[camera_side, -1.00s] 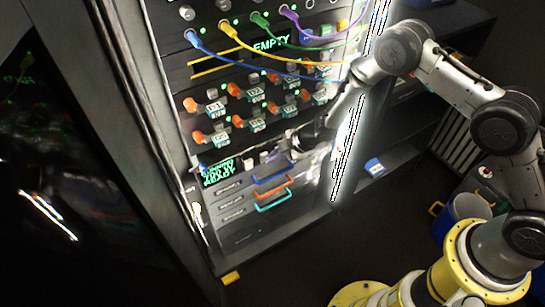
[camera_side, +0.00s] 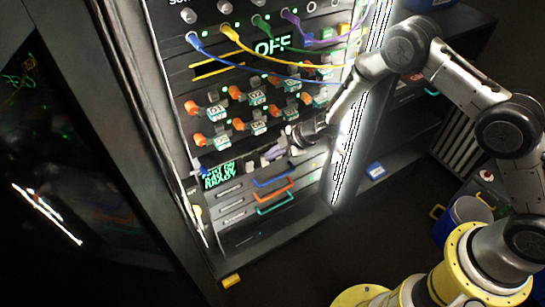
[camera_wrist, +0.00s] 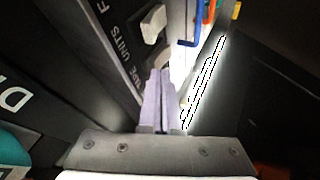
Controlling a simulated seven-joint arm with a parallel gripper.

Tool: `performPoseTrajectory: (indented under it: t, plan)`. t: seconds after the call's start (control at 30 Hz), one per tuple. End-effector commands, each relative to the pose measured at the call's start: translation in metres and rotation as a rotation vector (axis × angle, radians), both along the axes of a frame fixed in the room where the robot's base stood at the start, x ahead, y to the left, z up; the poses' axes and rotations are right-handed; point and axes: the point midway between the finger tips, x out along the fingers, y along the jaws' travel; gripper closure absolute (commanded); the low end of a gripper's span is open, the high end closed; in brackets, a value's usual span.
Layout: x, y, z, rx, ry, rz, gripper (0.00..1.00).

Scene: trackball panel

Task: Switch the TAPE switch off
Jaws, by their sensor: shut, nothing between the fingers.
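A row of small pale switches (camera_side: 268,154) sits on the dark panel strip below the orange-knobbed units in the side view. The wrist view shows a pale switch lever (camera_wrist: 155,20) beside the printed word "UNITS", with another pale part below it. My gripper (camera_side: 288,146) is at the right end of this strip, close to the panel. In the wrist view, its lavender fingers (camera_wrist: 158,98) are together and empty, just below the pale switches. Whether they touch one is hidden.
A display (camera_side: 272,46) reads OFF. A small green-text screen (camera_side: 218,175) is left of the switches. Blue, orange and teal handles (camera_side: 274,190) stick out below. Cables (camera_side: 255,60) hang across the upper rack. A bright light strip (camera_side: 350,130) edges the rack's right side.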

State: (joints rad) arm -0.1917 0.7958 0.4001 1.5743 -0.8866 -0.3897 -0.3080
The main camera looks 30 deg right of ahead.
Motion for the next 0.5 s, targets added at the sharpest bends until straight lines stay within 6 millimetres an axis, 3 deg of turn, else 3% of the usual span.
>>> performPoseTrajectory:
  t: [0.33, 0.5]
  plan:
    - [-0.003, 0.0, -0.001, -0.002, 0.004, 0.001, 1.0]
    - [-0.018, 0.0, 0.002, 0.0, 0.004, 0.001, 1.0]
